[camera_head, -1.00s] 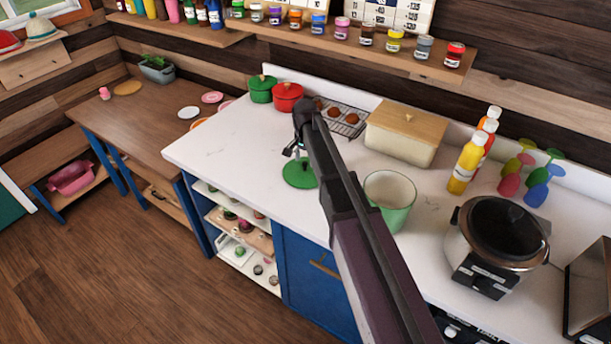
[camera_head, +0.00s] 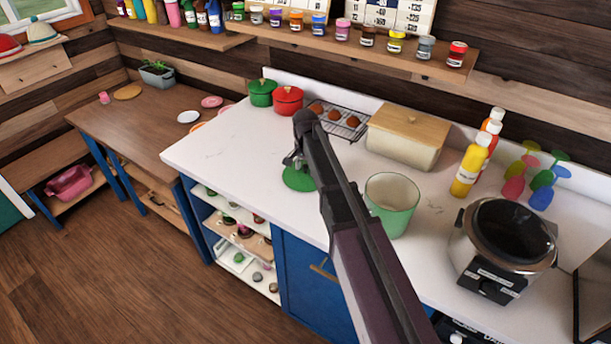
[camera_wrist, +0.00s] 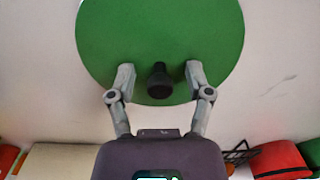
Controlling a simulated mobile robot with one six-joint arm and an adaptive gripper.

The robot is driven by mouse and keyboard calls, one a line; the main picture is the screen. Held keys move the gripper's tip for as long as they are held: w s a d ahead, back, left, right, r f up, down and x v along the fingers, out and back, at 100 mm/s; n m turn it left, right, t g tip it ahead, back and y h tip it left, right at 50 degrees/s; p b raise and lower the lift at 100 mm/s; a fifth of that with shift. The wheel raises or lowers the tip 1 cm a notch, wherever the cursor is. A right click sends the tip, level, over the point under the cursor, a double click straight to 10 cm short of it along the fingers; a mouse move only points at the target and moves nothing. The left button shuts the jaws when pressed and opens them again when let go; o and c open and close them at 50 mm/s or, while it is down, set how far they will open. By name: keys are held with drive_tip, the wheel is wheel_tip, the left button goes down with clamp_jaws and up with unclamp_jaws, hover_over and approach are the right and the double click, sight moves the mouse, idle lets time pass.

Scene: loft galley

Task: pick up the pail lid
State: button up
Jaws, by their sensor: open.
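The pail lid (camera_head: 298,178) is a flat green disc lying on the white counter, partly hidden by my arm in the head view. In the wrist view the lid (camera_wrist: 160,40) fills the top centre, with a dark knob (camera_wrist: 160,81) standing up from it. My gripper (camera_wrist: 160,78) is open over the lid, one finger on each side of the knob, with gaps on both sides. In the head view my gripper (camera_head: 294,162) is just above the lid. The green pail (camera_head: 391,208), open-topped with a pale inside, stands to the right of the lid.
Behind are a green pot (camera_head: 261,93), a red pot (camera_head: 288,100), a rack of brown eggs (camera_head: 343,121) and a cream bread box (camera_head: 405,138). Bottles (camera_head: 469,168) and a cooker (camera_head: 503,250) stand right. The counter left of the lid is clear.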

sight(305, 165)
drive_tip(key=shift+c, duration=0.2)
clamp_jaws()
drive_tip(key=shift+r, duration=0.1)
wheel_tip(305, 165, up, 3)
drive_tip(key=p, duration=0.3)
drive_tip(key=shift+r+p, duration=0.2)
drive_tip(key=shift+p, duration=0.1)
drive_tip(key=s+d, duration=0.1)
drive_tip(key=s, duration=0.4)
drive_tip(key=s+d+r+p, duration=0.1)
drive_tip(key=s, duration=0.4)
drive_tip(key=s+d, duration=0.2)
drive_tip(key=s, duration=0.3)
drive_tip(key=shift+s+r, duration=0.2)
drive_tip(key=shift+s, duration=0.05)
